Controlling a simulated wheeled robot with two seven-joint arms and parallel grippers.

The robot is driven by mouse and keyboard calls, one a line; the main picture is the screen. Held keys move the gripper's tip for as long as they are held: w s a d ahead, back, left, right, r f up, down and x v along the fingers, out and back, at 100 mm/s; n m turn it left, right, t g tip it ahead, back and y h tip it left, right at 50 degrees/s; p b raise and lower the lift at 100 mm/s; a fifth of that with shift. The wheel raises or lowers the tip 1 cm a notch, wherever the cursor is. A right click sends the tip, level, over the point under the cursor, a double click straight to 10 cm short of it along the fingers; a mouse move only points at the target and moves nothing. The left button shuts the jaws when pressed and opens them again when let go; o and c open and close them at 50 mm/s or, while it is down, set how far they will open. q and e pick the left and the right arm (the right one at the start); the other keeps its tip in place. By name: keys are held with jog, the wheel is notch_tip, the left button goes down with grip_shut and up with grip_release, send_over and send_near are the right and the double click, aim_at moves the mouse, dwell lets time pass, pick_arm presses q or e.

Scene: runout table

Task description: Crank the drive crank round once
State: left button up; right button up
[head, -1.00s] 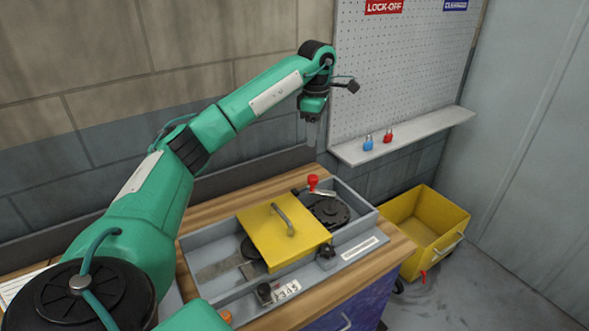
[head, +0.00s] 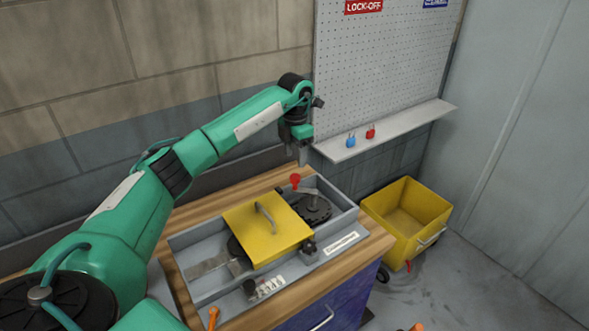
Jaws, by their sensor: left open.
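The drive crank shows as a red knob (head: 295,181) on a short metal arm above a dark round wheel (head: 314,209), at the back right of the grey machine tray (head: 190,240) on the wooden bench. My left gripper (head: 303,160) points down just above and behind the red knob. Its fingers are open and seem empty; a small gap to the knob shows, but depth is hard to judge. A yellow cover (head: 268,230) with a grey handle lies over the middle of the tray. My right gripper is not in view.
A grey shelf (head: 390,130) with a blue padlock (head: 351,140) and a red padlock (head: 370,132) juts from the pegboard (head: 385,70) behind. A yellow bin (head: 405,222) stands on the floor right of the bench. A black knob (head: 309,248) sits at the tray's front edge.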

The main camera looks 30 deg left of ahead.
aim_at(295, 176)
pick_arm(q)
notch_tip(295, 176, down, 6)
jog(key=shift+r+p, duration=0.1)
jog(key=shift+p, duration=0.9)
jog(key=shift+f, duration=0.8)
grip_shut()
